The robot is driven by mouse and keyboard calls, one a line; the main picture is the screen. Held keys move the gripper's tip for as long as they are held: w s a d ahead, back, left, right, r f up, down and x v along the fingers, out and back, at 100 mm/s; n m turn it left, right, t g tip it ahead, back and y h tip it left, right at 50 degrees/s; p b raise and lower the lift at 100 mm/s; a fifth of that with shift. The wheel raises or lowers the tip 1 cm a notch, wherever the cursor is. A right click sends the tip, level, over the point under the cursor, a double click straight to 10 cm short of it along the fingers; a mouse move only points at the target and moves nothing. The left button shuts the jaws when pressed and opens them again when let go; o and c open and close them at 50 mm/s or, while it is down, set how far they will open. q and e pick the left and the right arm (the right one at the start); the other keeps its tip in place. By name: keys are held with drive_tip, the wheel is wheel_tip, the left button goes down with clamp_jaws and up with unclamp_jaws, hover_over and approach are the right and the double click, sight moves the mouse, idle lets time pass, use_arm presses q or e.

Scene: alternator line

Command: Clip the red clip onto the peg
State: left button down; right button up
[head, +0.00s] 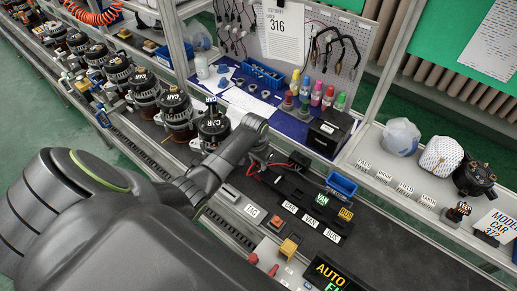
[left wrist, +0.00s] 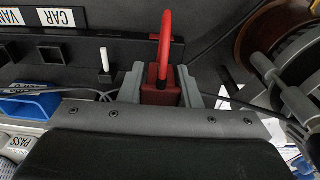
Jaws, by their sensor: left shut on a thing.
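The red clip (left wrist: 163,90) is a dark red block with a bright red loop rising from it, in the left wrist view. My left gripper (left wrist: 161,88) is shut on it, with one grey finger on each side. A white peg (left wrist: 103,60) stands upright on a small dark base, left of the clip and apart from it. In the head view my left gripper (head: 262,160) is over the dark fixture, and the arm partly covers this spot. I cannot make out the peg there. My right gripper is not in view.
A dark panel has CAR, VAN and BUS labels (head: 311,222). A blue bin (head: 341,185) and a black box (head: 330,131) stand nearby. An alternator (head: 213,126) is close to my left arm. In the left wrist view a blue bin (left wrist: 30,106) is at the left.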

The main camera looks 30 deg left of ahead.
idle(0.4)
use_arm(q)
drive_tip(key=shift+p, duration=0.35)
drive_tip(key=shift+f+b, duration=0.85)
drive_tip(key=shift+f, duration=0.45)
drive_tip(key=c, duration=1)
unclamp_jaws()
drive_tip(key=shift+o, duration=0.2)
drive_tip(key=shift+r, duration=0.15)
wheel_tip(320, 180, up, 17)
drive_tip(key=s+b, duration=0.1)
drive_tip(key=b, duration=0.1)
drive_tip(key=shift+s+a, duration=0.15)
drive_tip(key=shift+s, duration=0.1)
